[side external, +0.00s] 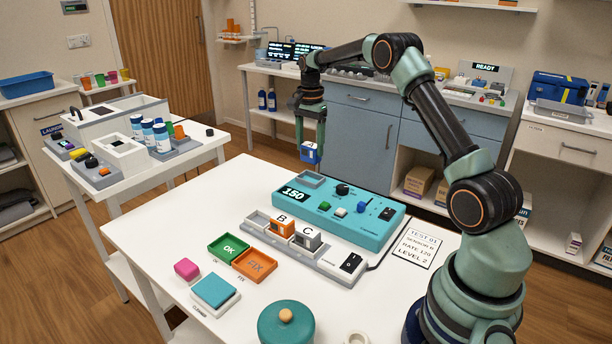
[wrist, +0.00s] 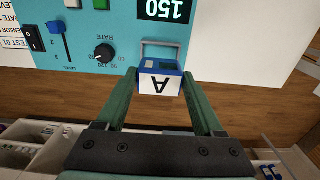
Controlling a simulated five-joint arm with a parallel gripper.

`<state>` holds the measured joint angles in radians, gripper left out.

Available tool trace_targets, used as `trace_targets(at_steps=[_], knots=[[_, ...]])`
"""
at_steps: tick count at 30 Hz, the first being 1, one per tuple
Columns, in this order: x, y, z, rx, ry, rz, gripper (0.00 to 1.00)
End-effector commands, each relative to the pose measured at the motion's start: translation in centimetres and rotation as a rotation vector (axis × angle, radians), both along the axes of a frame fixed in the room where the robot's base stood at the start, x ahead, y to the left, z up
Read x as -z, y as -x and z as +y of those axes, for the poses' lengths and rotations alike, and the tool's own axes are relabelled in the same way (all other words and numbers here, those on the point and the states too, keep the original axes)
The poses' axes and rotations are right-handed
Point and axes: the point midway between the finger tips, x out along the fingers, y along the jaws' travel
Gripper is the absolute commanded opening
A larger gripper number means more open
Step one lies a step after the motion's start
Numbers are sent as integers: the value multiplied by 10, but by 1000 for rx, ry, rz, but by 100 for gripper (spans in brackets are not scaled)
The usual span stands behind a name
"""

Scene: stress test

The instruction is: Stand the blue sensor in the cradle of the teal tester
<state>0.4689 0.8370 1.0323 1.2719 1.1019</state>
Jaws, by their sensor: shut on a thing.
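The blue sensor (side external: 311,153), with a white face marked A, hangs between the fingers of my gripper (side external: 311,140). It also shows in the wrist view (wrist: 160,82), clasped between both green fingers. The teal tester (side external: 352,222) lies on the white table below and reads 150. Its grey cradle (side external: 310,179) is at the tester's far left corner. In the side view, the sensor is above the cradle with a visible gap. In the wrist view, the cradle rim (wrist: 160,43) shows just beyond the sensor, which hides part of it.
A grey rack (side external: 300,251) in front of the tester holds an orange sensor B (side external: 281,227) and a grey sensor C (side external: 307,237). Green OK (side external: 229,248) and orange FIX (side external: 254,265) trays stand nearer. A printed card (side external: 416,248) lies right of the tester.

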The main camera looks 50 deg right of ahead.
Motion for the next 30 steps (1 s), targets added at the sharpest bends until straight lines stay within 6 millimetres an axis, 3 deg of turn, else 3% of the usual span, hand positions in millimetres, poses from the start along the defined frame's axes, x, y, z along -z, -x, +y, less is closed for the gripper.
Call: trace_targets(at_steps=[18,29,30], knots=[[64,0,0,0,0,0,9],[67,0,0,0,0,0,9],[68,0,0,0,0,1,73]])
